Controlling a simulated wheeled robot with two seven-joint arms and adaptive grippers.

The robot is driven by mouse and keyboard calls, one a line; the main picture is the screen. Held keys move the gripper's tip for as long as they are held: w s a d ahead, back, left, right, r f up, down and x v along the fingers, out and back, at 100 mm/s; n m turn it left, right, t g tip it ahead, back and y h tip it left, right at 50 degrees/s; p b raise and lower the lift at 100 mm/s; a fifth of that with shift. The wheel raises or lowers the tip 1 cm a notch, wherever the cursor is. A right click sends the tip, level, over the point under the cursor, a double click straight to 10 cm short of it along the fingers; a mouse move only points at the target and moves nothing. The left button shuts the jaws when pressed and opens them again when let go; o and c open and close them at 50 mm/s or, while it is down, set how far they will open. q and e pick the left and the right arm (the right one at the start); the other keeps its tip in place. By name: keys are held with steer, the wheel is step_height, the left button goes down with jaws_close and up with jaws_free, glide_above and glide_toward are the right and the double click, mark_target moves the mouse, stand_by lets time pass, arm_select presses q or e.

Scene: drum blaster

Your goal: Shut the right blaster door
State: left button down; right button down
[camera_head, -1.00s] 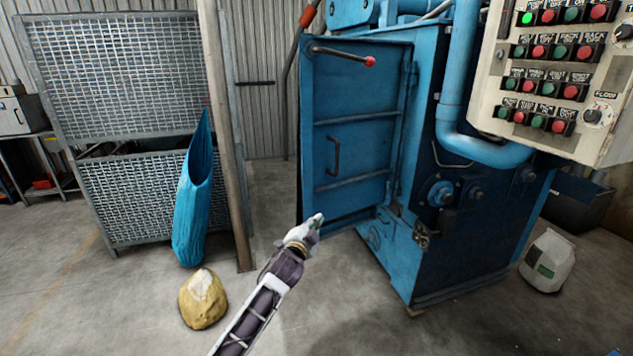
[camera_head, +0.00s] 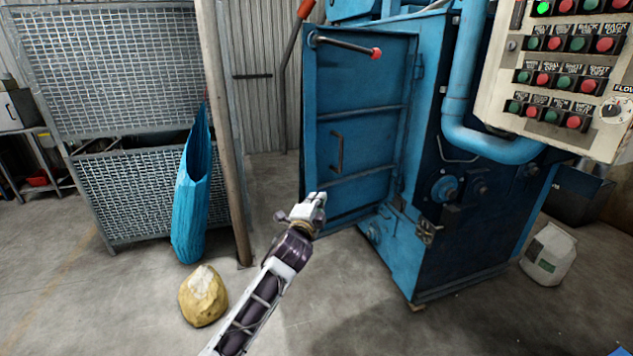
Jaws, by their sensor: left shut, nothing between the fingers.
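The blue blaster door (camera_head: 366,122) stands swung open at the left of the blue blaster machine (camera_head: 470,235). It has a dark handle (camera_head: 337,153) at mid height and a lever with a red knob (camera_head: 376,53) near its top. My left gripper (camera_head: 317,200) is shut and empty, in front of the door's lower left edge. It overlaps that edge in the picture; I cannot tell whether it touches. My right gripper is not in view.
A control panel (camera_head: 560,70) with red and green buttons hangs at the upper right. The floor in front is clear.

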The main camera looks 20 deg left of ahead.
arm_select(q)
steer(key=shift+a+f+m, duration=0.2)
steer(key=shift+f+m, duration=0.1)
steer(key=shift+m, duration=0.7)
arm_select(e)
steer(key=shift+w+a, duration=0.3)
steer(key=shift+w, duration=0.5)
arm_select(q)
steer(key=shift+w, duration=0.1)
